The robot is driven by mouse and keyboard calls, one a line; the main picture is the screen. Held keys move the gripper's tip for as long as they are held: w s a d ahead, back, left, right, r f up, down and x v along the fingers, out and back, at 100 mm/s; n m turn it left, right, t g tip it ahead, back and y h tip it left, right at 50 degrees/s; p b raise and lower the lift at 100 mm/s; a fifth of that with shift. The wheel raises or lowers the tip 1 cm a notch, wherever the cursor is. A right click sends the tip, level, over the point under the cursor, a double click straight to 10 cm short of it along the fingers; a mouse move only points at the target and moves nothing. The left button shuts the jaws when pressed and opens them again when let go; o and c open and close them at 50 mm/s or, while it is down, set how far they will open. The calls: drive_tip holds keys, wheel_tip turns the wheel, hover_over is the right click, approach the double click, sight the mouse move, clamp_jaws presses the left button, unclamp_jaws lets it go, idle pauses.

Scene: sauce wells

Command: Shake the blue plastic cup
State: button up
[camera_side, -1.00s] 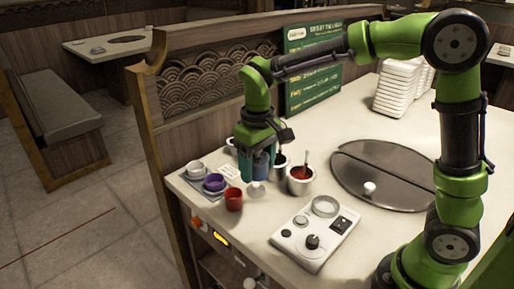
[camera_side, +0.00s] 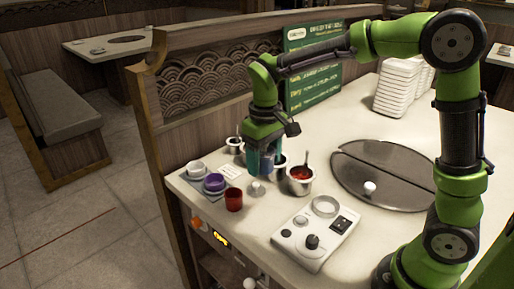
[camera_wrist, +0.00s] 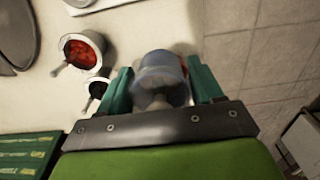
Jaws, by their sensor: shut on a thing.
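The blue plastic cup (camera_wrist: 162,74) is between the two green fingers of my gripper (camera_wrist: 162,88) in the wrist view, and the fingers are shut on it. It looks blurred there. In the side view my gripper (camera_side: 265,163) holds the blue cup (camera_side: 267,160) over the left part of the counter, close to the sauce pots. The fingers partly hide the cup in that view, and I cannot tell how far its base is above the counter.
A red cup (camera_side: 233,200), a purple bowl (camera_side: 214,183) and a white bowl (camera_side: 195,168) stand to the left. A steel pot of red sauce (camera_side: 299,181) with a spoon is just right of my gripper. A control panel (camera_side: 315,234) lies in front. A wooden partition (camera_side: 210,110) rises behind.

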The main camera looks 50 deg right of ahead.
drive_tip(key=shift+a, duration=0.1)
drive_tip(key=shift+s+a, duration=0.25)
drive_tip(key=shift+a, duration=0.85)
drive_tip(key=shift+s+a, duration=0.2)
drive_tip(key=shift+a, duration=0.85)
drive_tip(key=shift+w+d, duration=0.25)
drive_tip(key=shift+d, duration=0.9)
drive_tip(key=shift+w+d, duration=0.2)
drive_tip(key=shift+d, duration=0.9)
drive_tip(key=shift+a, duration=0.15)
drive_tip(key=a, duration=0.2)
drive_tip(key=s+a, duration=0.1)
drive_tip(key=a, duration=0.1)
drive_tip(key=shift+a, duration=0.1)
